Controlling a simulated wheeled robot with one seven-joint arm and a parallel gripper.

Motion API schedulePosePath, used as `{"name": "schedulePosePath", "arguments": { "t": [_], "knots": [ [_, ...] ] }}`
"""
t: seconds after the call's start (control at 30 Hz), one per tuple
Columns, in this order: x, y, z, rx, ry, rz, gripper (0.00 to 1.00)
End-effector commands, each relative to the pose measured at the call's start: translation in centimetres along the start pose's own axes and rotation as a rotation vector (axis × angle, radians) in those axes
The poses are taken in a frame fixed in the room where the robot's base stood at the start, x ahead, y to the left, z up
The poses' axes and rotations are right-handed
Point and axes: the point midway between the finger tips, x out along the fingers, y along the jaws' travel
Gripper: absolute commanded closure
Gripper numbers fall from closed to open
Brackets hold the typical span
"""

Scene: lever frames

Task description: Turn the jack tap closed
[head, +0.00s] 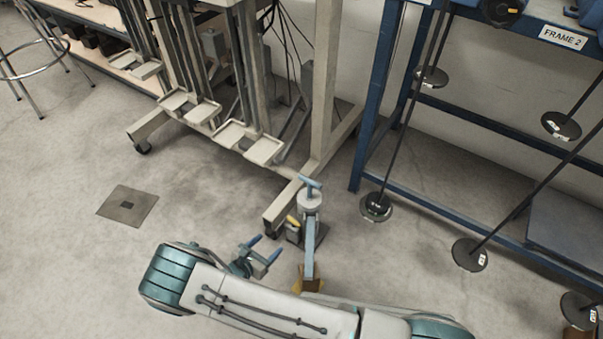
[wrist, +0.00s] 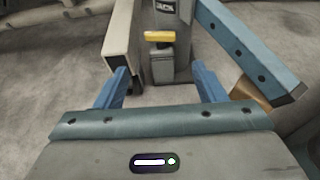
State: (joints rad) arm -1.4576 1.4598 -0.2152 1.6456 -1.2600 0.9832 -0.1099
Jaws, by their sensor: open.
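The jack (head: 309,201) stands on the floor by the foot of a beige frame, with a pale round top and a blue T-shaped piece on it. Its tap appears to be the small yellow handle (head: 293,221) low on its left side. In the wrist view the yellow tap (wrist: 160,37) lies crosswise above a grey block (wrist: 162,68). My gripper (head: 266,246) is open and empty, below and left of the tap in the head view. In the wrist view my gripper (wrist: 160,69) has its blue fingers spread apart, with the tap beyond them, untouched.
A blue lever (head: 310,252) sticks out from the jack, right of my gripper; it also shows in the wrist view (wrist: 247,45). A beige frame leg (wrist: 120,45) stands close left of the tap. Weights hang from the blue rack (head: 362,120) at right. Open floor lies left.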

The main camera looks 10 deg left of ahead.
Motion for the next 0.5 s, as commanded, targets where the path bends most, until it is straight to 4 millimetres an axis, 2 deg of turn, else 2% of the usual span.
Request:
{"name": "schedulePosePath", "arguments": {
  "t": [0.1, 0.5],
  "knots": [
    [-0.2, -0.1, 2.8, 0.053, 0.014, -0.046, 0.36],
    [-0.3, -1.1, 10.7, 0.232, 0.069, -0.201, 0.36]
  ]
}}
